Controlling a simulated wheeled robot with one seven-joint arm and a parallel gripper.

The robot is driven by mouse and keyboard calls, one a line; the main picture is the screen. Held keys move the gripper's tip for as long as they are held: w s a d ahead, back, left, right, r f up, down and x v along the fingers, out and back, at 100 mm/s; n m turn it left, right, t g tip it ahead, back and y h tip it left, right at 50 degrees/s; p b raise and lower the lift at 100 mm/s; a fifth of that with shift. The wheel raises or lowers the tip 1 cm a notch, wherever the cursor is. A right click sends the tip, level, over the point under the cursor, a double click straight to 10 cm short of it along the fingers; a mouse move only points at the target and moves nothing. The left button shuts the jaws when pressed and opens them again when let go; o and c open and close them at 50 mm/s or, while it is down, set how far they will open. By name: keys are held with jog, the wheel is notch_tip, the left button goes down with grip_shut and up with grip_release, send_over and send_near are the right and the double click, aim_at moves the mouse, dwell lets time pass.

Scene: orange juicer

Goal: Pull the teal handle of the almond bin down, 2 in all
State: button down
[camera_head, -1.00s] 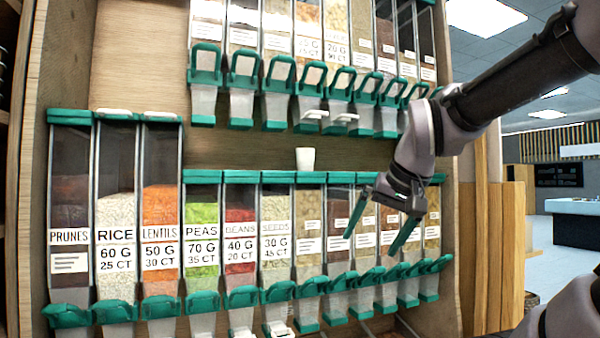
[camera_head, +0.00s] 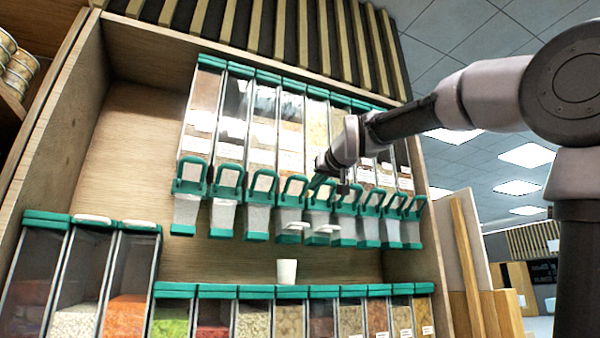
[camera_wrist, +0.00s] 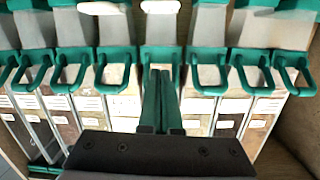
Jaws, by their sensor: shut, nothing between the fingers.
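The upper row of clear bins has teal loop handles; no name on them is readable, so I cannot tell by label which is the almond bin. My gripper (camera_head: 313,185) is shut and empty, up at this row near its middle. In the wrist view my gripper (camera_wrist: 160,74) has its two teal fingers side by side, lined up with one teal handle (camera_wrist: 145,62). The fingers overlap that loop; I cannot tell whether they touch it. The spout of this bin has a white piece (camera_wrist: 160,6), as does the neighbouring one (camera_wrist: 103,8).
Other teal handles (camera_wrist: 207,68) sit close on both sides. A white cup (camera_head: 287,271) stands on the lower bins' top. The lower row (camera_head: 175,290) fills the bottom of the view. Wooden side panels (camera_head: 430,240) frame the shelf.

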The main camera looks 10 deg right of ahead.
jog(key=n+t, duration=0.1)
jog(key=t, duration=0.1)
send_near(297, 175)
notch_tip(297, 175, up, 5)
jog(key=w, duration=0.2)
jog(key=shift+f+y, duration=0.15)
jog(key=shift+y, duration=0.25)
jog(key=x, duration=1)
jog(key=shift+w, duration=0.1)
jog(key=shift+s+d+f, duration=0.2)
jog(key=shift+s+f, duration=0.55)
jog(key=shift+s, duration=0.05)
jog(key=shift+s+f, duration=0.25)
jog(key=shift+f, duration=0.4)
jog(key=shift+s+f, duration=0.15)
jog(key=shift+f, duration=0.05)
